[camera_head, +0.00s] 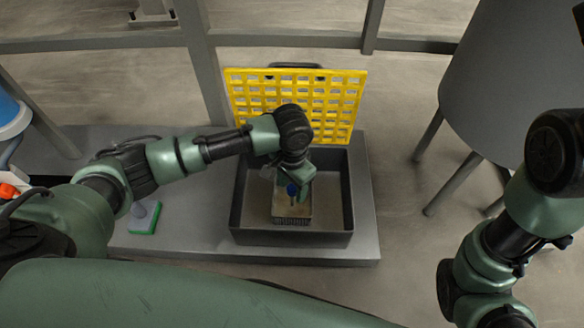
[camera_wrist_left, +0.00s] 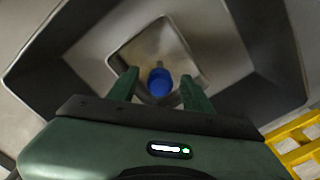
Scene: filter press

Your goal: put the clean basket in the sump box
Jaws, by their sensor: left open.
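The sump box (camera_head: 240,237) is a dark grey open box on a low grey platform. The clean basket (camera_head: 292,221), a small square basket with a pale inside and a mesh side, is inside it, near the middle. It looks to be on the box floor. Its blue-topped handle (camera_head: 292,188) stands up from the middle. My left gripper (camera_head: 291,194) is above the basket and partly covers it. In the left wrist view, the open fingers (camera_wrist_left: 159,88) are on either side of the blue knob (camera_wrist_left: 160,82), with gaps visible. The basket's rim (camera_wrist_left: 128,45) shows beyond.
A yellow grid cover (camera_head: 340,100) stands raised behind the box. A green-edged brush or scrubber (camera_head: 144,217) lies on the platform to the left. A large grey tank (camera_head: 490,90) on legs stands right. Floor between platform and tank is clear.

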